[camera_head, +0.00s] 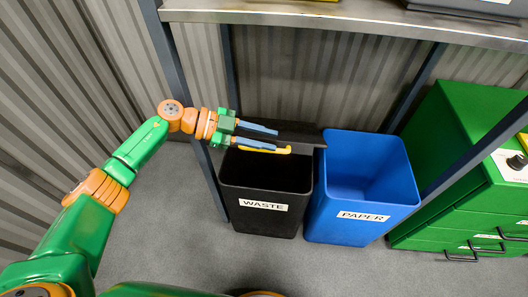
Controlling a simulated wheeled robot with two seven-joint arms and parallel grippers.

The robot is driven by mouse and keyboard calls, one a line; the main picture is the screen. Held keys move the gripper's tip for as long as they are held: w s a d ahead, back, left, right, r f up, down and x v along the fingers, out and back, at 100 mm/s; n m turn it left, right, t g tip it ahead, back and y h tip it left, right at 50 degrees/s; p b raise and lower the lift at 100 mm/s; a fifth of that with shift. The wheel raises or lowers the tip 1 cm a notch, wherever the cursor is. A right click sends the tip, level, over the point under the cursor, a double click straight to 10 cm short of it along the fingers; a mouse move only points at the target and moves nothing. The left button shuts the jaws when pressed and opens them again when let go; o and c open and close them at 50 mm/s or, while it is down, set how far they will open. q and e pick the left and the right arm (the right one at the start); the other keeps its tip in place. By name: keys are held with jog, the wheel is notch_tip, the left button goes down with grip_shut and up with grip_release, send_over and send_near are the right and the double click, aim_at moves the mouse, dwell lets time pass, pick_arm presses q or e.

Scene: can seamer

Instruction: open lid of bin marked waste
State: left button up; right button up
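The black bin labelled WASTE (264,215) stands on the floor below the shelf. Its top is uncovered and its dark inside shows. Its black lid (305,134) is raised at the bin's rear edge, partly hidden behind my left gripper. My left gripper (277,138) is at the lid, above the rear of the bin, with its two blue fingers apart and pointing right. A yellow strip (284,150) lies just below the lower finger, close to the lid; whether the finger touches it I cannot tell. My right gripper is not in view.
A blue open bin labelled PAPER (362,190) stands directly right of the waste bin. A green drawer cabinet (450,165) is further right. A metal shelf (350,20) on dark posts crosses above. The grey floor (190,240) in front is clear.

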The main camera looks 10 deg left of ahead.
pick_arm(q)
jog(key=s+r+p, duration=0.2)
jog(key=s+r, duration=0.2)
jog(key=s, duration=0.3)
jog(key=s+d+r+p, duration=0.1)
jog(key=s+r+p, duration=0.2)
jog(key=s+r, duration=0.2)
jog(key=shift+s+d+r, duration=0.2)
jog(key=shift+s+d, duration=0.1)
jog(key=shift+s, duration=0.6)
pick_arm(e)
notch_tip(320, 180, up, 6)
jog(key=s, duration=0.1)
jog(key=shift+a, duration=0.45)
